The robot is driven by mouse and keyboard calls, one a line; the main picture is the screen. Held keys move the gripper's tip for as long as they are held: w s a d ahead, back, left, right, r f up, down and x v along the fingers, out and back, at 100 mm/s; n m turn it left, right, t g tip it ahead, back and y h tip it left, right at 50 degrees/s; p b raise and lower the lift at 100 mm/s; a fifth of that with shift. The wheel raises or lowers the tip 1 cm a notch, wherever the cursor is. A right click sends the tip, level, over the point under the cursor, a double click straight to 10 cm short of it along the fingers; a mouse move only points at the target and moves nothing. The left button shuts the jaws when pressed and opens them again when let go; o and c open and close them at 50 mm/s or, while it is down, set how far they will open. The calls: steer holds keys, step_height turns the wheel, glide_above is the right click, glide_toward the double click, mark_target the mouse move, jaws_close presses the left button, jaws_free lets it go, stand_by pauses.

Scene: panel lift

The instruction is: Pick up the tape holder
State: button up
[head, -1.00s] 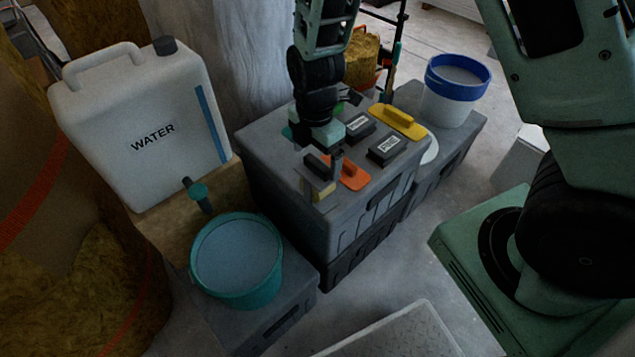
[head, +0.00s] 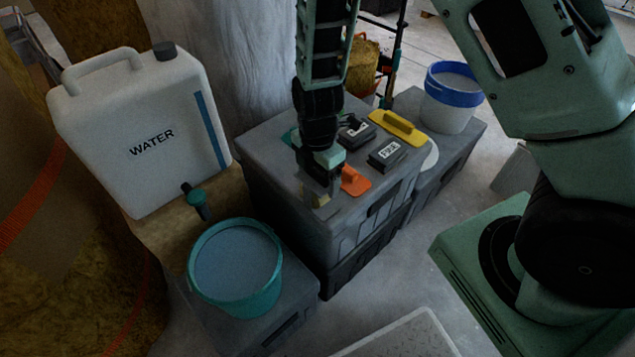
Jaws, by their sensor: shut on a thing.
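The tape holder (head: 321,200) is at the front left of the grey toolbox lid, mostly hidden; only a pale yellow part shows. My gripper (head: 325,188) points down at it from above and is shut on it. The fingers and the grip point are small and dark in this view. I cannot tell whether the holder still touches the lid.
The grey toolbox (head: 280,200) also carries an orange float (head: 355,183), a yellow float (head: 398,126) and black labelled blocks (head: 388,153). A teal bucket (head: 236,300), a water canister (head: 150,165) and a blue-rimmed bucket (head: 450,113) stand around it.

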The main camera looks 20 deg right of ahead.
step_height(320, 180, up, 10)
steer(key=shift+p, duration=0.9)
